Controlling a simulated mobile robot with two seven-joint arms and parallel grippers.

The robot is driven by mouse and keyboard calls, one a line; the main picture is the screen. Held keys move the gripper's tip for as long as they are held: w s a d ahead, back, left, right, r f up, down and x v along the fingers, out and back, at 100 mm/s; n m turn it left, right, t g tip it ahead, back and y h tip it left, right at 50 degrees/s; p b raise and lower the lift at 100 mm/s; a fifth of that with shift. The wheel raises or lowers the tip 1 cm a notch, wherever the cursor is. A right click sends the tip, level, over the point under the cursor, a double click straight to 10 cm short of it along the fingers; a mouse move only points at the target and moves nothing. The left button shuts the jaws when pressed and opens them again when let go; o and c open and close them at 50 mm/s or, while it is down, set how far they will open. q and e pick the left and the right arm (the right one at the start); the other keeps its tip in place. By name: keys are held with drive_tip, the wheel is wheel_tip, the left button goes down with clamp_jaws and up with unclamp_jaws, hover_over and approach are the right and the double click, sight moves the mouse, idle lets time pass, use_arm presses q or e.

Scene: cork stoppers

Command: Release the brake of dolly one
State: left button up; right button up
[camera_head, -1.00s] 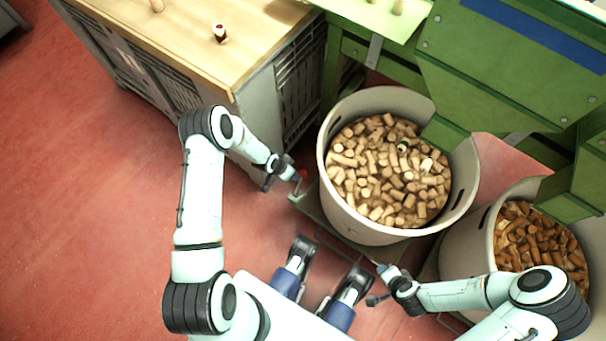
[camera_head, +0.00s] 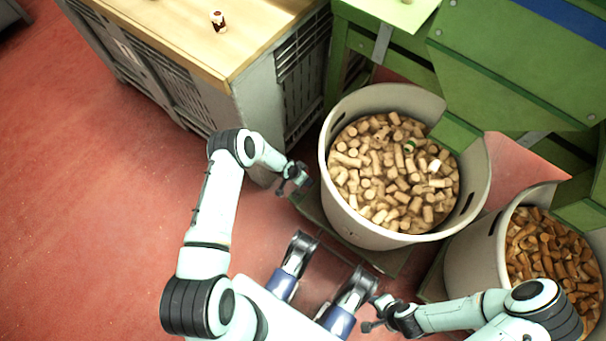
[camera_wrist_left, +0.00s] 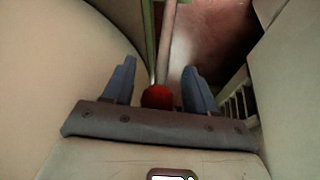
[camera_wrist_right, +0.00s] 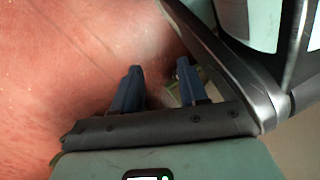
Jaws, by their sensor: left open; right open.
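A green dolly (camera_head: 392,264) stands under the tub of light corks (camera_head: 352,222); its edge and corners show in the head view. A red knob (camera_wrist_left: 158,97) on a thin rod shows in the left wrist view, between the finger bases of my left gripper (camera_wrist_left: 160,78). The fingers are open on either side of it; whether they touch it I cannot tell. In the head view my left gripper (camera_head: 302,184) is beside the tub's left side and hides the knob. My right gripper (camera_head: 372,312) is open and empty, in front of the dolly, over the floor.
A second tub (camera_head: 476,252) of browner corks stands at the right. A grey crate (camera_head: 262,112) with a wooden top is close to my left gripper. Green machinery (camera_head: 520,70) stands behind the tubs. Red floor (camera_head: 100,220) is clear at the left.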

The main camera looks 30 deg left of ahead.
sight(298, 189)
use_arm(q)
clamp_jaws()
drive_tip(key=shift+s+r+t+p, duration=0.2)
drive_tip(key=shift+s+t+p, duration=0.1)
drive_tip(key=shift+s+p, duration=0.05)
drive_tip(key=s+t, duration=0.1)
drive_tip(key=s+t+p, duration=0.1)
drive_tip(key=shift+s+a+r+t, duration=0.1)
drive_tip(key=shift+s+r+t, duration=0.2)
drive_tip(key=shift+s, duration=0.1)
drive_tip(key=s+f+t, duration=0.1)
drive_tip(key=s+t, duration=0.2)
drive_tip(key=s, duration=0.3)
drive_tip(key=shift+s+a+m+t+h, duration=0.15)
drive_tip(key=shift+a+m+t+h, duration=0.15)
drive_tip(key=shift+t+h, duration=0.1)
use_arm(e)
drive_tip(key=shift+t, duration=0.7)
drive_tip(key=w+r, duration=0.3)
drive_tip(key=shift+a, duration=0.35)
